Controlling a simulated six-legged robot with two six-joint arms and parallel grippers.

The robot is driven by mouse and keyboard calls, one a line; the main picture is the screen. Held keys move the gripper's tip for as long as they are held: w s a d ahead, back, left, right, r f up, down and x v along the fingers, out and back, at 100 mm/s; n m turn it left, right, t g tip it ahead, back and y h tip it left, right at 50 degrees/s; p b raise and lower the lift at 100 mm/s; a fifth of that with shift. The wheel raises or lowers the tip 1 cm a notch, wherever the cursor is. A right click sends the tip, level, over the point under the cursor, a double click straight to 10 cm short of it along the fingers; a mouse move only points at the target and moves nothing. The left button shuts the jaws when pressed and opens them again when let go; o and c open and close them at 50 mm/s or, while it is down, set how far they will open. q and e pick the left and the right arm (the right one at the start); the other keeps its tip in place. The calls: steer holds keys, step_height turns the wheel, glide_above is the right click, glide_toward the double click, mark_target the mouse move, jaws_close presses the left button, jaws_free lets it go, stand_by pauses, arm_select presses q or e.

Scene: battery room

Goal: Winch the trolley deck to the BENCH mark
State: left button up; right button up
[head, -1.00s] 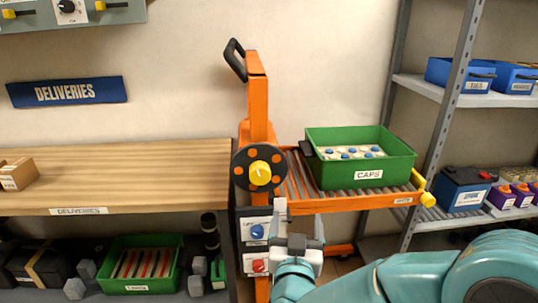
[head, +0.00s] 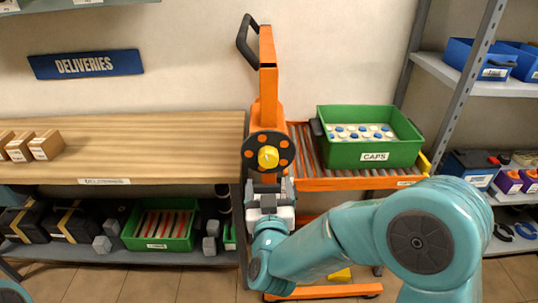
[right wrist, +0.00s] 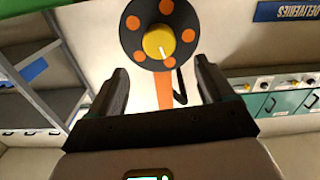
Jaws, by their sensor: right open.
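The orange trolley mast (head: 268,82) stands between the bench and the shelf rack. Its winch wheel (head: 283,140) is a black disc with orange spots and a yellow centre knob (head: 268,157). The roller deck (head: 340,184) carries a green CAPS crate (head: 372,152). My right gripper (head: 267,184) is just below the wheel in the head view. In the right wrist view its open fingers (right wrist: 163,85) point toward the wheel (right wrist: 142,14), with nothing between them. I cannot make out a BENCH mark. My left gripper is out of view.
The wooden bench (head: 150,135) is left of the mast, with small boxes (head: 45,146) on top and a green crate (head: 190,242) on its lower shelf. A metal rack (head: 455,80) with blue bins stands at right. Most of the bench top is clear.

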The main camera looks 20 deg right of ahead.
mark_target(268, 161)
steer(key=p+x, duration=0.2)
steer(key=x, duration=0.9)
steer(key=c, duration=1)
steer(key=shift+f, duration=0.1)
